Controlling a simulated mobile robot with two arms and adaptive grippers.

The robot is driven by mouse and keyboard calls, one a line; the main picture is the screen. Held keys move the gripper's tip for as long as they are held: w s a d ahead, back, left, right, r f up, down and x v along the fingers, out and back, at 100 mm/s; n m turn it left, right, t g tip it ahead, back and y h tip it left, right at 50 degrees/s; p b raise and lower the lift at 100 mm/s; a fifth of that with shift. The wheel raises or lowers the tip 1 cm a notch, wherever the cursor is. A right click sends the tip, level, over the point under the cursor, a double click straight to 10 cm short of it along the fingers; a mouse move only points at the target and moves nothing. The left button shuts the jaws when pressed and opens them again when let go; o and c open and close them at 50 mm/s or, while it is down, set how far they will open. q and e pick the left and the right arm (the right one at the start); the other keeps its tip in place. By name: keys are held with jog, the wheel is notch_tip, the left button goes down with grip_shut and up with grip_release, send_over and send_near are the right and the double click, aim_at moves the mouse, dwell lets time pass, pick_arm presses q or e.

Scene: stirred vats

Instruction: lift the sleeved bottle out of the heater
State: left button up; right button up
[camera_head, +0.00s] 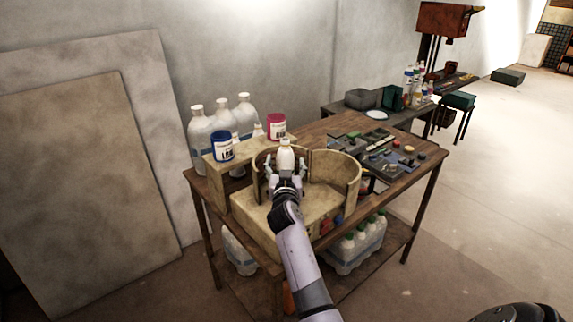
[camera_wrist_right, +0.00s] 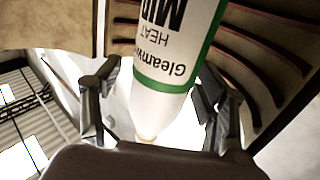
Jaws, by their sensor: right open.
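The sleeved bottle (camera_head: 286,157) is white and stands upright in the left round well of the cream heater (camera_head: 290,222). In the right wrist view the bottle (camera_wrist_right: 172,60) shows a white printed sleeve with green bands, and its neck points toward my palm. My right gripper (camera_head: 285,172) is at the bottle, with its fingers apart on either side of it. In the wrist view gaps show between the fingers (camera_wrist_right: 160,112) and the bottle's narrow end. The bottle's base is hidden inside the well. My left gripper is not in view.
The heater's right well (camera_head: 335,178) looks empty. Large bottles (camera_head: 243,115), a blue-labelled tub (camera_head: 222,147) and a pink tub (camera_head: 276,126) stand close behind and left. A dark tray of small parts (camera_head: 375,150) lies right on the wooden table (camera_head: 412,183). The wall is behind.

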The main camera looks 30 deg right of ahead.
jog(key=shift+s+a+r, duration=0.1)
jog(key=shift+a+r, duration=0.05)
jog(key=c, duration=1.1)
jog(key=o, duration=1.1)
